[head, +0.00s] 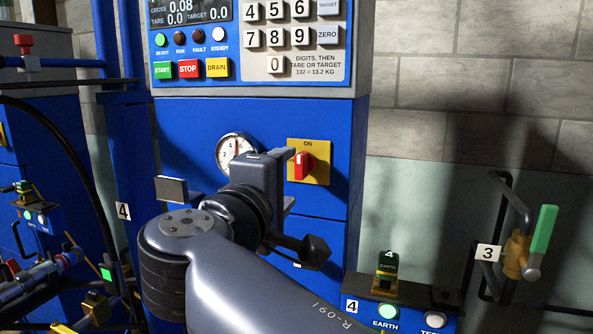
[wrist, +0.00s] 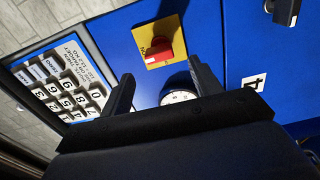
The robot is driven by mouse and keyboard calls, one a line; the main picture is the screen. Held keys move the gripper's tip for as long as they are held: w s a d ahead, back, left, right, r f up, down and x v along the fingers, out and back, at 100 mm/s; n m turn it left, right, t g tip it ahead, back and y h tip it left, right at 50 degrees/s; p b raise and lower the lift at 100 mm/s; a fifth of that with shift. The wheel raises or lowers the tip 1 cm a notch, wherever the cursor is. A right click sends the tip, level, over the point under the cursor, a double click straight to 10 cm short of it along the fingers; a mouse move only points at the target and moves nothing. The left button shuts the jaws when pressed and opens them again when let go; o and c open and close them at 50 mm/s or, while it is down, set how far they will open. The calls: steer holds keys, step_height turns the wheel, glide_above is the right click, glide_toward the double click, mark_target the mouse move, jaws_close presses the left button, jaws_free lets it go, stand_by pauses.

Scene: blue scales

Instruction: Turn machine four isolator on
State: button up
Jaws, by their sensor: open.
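The isolator is a red rotary handle (head: 302,166) on a yellow plate (head: 320,173) marked ON at its top. It sits on the blue front of the machine, below the keypad. The red handle also shows in the wrist view (wrist: 165,46), on its yellow plate (wrist: 171,28). The way the handle points is hard to tell. My gripper (head: 228,172) is open and empty in front of the panel, left of the handle in the head view. In the wrist view, the fingers (wrist: 163,85) are apart, with the handle beyond their tips and not between them.
A round dial (head: 233,148) is just left of the isolator, partly behind my gripper. Above are a keypad (head: 290,38) and START, STOP and DRAIN buttons (head: 189,69). An earth clamp box (head: 400,310) marked 4 stands below right. A green-handled valve (head: 541,235) marked 3 is far right.

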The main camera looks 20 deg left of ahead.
mark_target(299, 168)
steer(key=shift+s+a, duration=0.1)
steer(key=shift+s, duration=1.45)
steer(key=w, duration=1.1)
steer(key=shift+d, duration=0.4)
steer(key=shift+s, duration=0.1)
